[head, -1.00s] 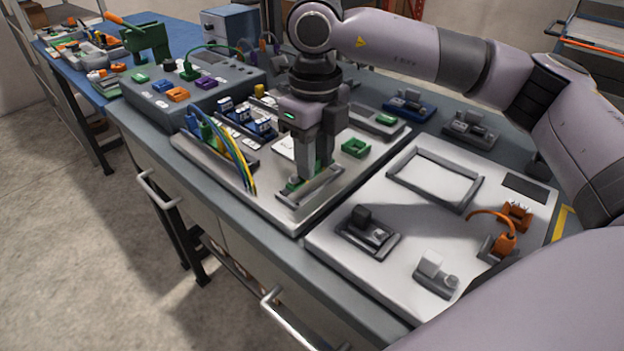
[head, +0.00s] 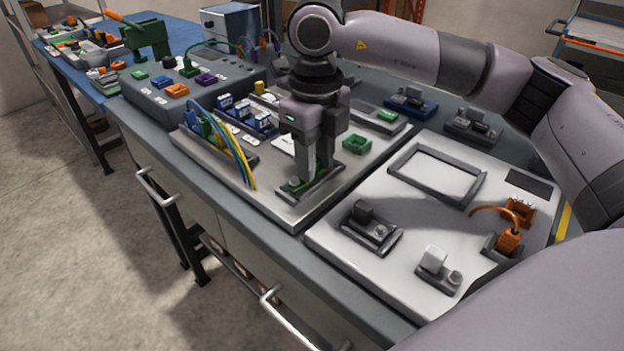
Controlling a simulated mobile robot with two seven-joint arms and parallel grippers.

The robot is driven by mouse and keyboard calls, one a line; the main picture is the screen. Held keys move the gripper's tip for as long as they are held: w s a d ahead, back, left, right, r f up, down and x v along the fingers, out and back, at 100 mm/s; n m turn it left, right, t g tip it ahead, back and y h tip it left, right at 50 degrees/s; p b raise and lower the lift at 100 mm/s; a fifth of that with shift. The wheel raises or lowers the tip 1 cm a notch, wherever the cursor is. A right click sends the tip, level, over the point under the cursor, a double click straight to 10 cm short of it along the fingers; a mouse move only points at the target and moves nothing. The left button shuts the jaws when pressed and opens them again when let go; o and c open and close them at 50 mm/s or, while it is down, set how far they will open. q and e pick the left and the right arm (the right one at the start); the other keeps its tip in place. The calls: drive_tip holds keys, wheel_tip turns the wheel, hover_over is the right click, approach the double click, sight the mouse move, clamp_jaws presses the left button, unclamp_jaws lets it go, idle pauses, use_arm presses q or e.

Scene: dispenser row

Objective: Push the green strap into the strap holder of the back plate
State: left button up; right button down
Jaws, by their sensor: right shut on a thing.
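My right gripper (head: 312,176) points straight down over the middle grey plate (head: 290,213) and is shut on the green strap (head: 294,183). Only a small green part of the strap shows beside the fingertips; the rest is hidden. The fingertips and strap are at the dark grey strap holder (head: 328,190), near the plate's front edge. I cannot tell how deep the strap sits in the holder. My left gripper is not in view.
Green, blue and yellow cables (head: 238,157) arch up left of the gripper. A green block (head: 356,144) stands to its right. A white board (head: 410,215) with dark fixtures and an orange connector (head: 509,240) lies at the front right.

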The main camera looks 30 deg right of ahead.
drive_tip(key=shift+f, duration=0.25)
drive_tip(key=c, duration=0.6)
unclamp_jaws()
drive_tip(key=shift+o, duration=0.2)
drive_tip(key=shift+r, duration=0.15)
wheel_tip(320, 180, up, 3)
drive_tip(key=shift+a+r+p, duration=0.1)
drive_tip(key=shift+p, duration=0.95)
wheel_tip(320, 180, up, 4)
drive_tip(key=shift+f+p, duration=0.15)
drive_tip(key=shift+p, duration=1.1)
